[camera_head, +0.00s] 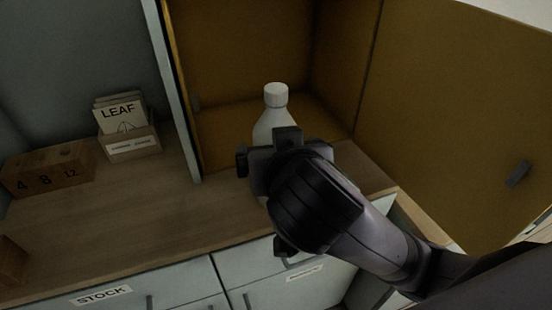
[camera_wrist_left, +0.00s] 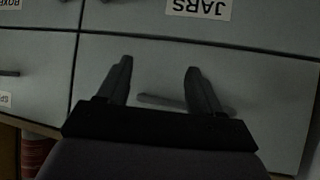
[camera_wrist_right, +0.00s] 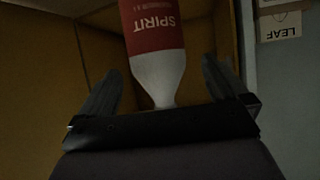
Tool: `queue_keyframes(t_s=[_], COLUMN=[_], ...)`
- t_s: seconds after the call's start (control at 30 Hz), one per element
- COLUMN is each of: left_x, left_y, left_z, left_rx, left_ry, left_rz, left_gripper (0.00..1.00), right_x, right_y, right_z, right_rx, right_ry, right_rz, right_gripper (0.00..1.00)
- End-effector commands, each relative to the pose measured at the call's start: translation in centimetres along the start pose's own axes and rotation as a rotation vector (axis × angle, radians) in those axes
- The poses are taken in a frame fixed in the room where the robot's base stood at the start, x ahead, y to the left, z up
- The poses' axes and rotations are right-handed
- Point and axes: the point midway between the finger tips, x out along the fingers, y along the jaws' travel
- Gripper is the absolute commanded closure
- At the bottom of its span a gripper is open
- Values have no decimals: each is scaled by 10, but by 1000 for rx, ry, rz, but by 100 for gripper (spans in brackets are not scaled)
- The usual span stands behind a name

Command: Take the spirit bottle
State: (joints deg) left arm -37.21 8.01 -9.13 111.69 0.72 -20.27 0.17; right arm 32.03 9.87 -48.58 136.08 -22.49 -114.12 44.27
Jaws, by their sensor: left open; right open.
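The spirit bottle (camera_head: 275,118) is white with a white cap and stands upright in the open yellow-lined cabinet in the head view. My right gripper (camera_head: 270,150) is in front of it and hides its lower part. In the right wrist view the bottle (camera_wrist_right: 154,40) shows its red SPIRIT label, upside down, between the fingers of my right gripper (camera_wrist_right: 162,85). Those fingers are open and a gap shows on both sides of the bottle. My left gripper (camera_wrist_left: 158,80) is open and empty, facing drawer fronts; it is not in the head view.
The cabinet door (camera_head: 455,110) stands open at the right. A box of LEAF packets (camera_head: 130,140) and a wooden block with numbers (camera_head: 48,170) stand on the counter (camera_head: 130,215) at the left. Labelled drawers (camera_head: 180,290) are below. The cabinet's left wall edge (camera_head: 178,100) is close to the bottle.

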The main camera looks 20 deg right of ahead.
Motion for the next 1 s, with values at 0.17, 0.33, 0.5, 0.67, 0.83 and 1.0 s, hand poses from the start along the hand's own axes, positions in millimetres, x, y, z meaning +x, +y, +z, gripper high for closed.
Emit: queue_keyframes(t_s=[0.17,0.33,0.5,0.67,0.83,1.0], left_x=[0,-2,-4,-4,-4,-4], left_y=[0,0,0,0,0,0], left_z=[-1,-3,-5,-6,-6,-6], left_rx=[0,0,0,0,0,0], left_ry=[0,0,0,0,0,0], left_rz=[0,0,0,0,0,0], left_gripper=[35,35,35,35,35,35], right_x=[14,34,59,70,71,71], right_y=[1,4,6,5,5,5], right_z=[-2,-4,-4,-4,-4,-4], right_rx=[1,0,0,2,2,3], right_ry=[6,5,4,5,4,5], right_rz=[8,10,7,3,2,2], right_gripper=[0,0,0,0,0,39])
